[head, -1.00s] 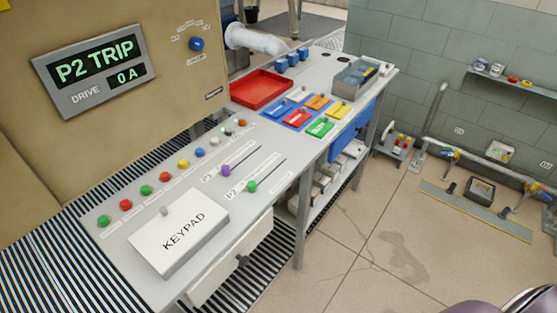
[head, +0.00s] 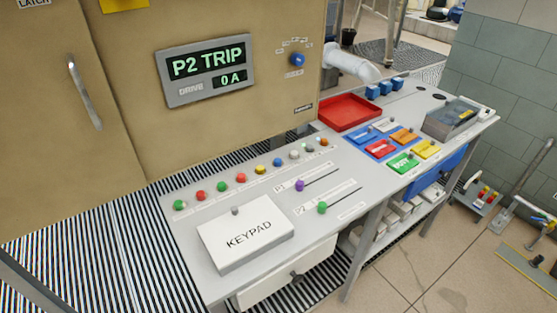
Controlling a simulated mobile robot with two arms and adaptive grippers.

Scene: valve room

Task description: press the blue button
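The blue button (head: 277,162) is a small round knob in the row of coloured buttons along the back of the grey console top (head: 262,188). A yellow button (head: 260,170) is just left of it and a pale grey one (head: 294,154) just right. Red and green buttons continue the row to the left. Nothing covers the blue button. Neither of my grippers shows in the head view.
A white KEYPAD box (head: 245,240) and two sliders, purple (head: 300,186) and green (head: 322,208), stand in front of the row. A red tray (head: 350,112) and coloured labelled blocks (head: 380,149) lie farther right. A tan cabinet (head: 130,130) with a P2 TRIP display (head: 206,70) rises behind.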

